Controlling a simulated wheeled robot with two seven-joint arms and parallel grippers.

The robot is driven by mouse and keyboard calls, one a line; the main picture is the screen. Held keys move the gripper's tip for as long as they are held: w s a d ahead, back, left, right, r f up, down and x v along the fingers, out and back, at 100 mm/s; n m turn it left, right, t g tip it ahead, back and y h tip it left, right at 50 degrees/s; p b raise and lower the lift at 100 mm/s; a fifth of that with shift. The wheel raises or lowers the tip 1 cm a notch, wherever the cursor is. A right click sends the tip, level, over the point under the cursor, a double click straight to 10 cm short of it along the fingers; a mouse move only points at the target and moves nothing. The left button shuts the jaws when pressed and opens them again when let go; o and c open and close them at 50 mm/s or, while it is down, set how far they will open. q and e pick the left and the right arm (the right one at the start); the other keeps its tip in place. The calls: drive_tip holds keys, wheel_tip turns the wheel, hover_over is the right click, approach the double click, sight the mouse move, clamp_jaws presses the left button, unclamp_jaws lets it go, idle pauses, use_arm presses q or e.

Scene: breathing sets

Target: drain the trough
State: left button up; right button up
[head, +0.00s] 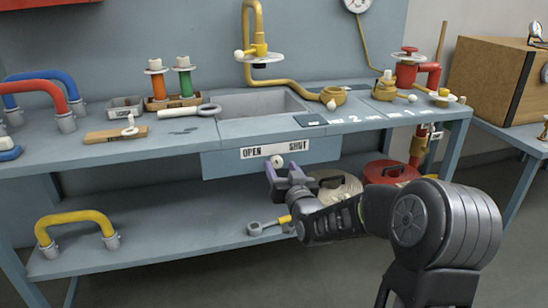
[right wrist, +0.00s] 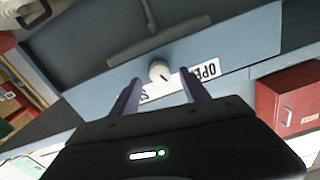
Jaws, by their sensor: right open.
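The trough (head: 248,103) is a grey rectangular basin sunk in the bench top. On the panel below it is a strip (head: 274,148) lettered OPEN on the left and SHUT on the right. A round white knob (head: 277,161) sits just under the strip's middle; it also shows in the right wrist view (right wrist: 159,70), with a short dark mark on it. My right gripper (head: 281,171) is open at the knob. Its fingers (right wrist: 161,80) stand either side of the knob's near side, and I see no clear contact. The trough's floor is mostly hidden. My left gripper is out of view.
A tan swan-neck tap (head: 255,30) stands behind the trough. Red valve fittings (head: 407,70) stand further right. Red and blue hoses (head: 45,90) are at the left. The lower shelf holds a yellow hose (head: 75,217) and a red round lid (head: 391,172).

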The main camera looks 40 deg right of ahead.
drive_tip(key=x, duration=0.7)
drive_tip(key=shift+w+b, duration=0.25)
drive_tip(key=shift+b, duration=0.1)
drive_tip(key=shift+c, duration=0.2)
drive_tip(key=shift+f, duration=0.1)
clamp_jaws()
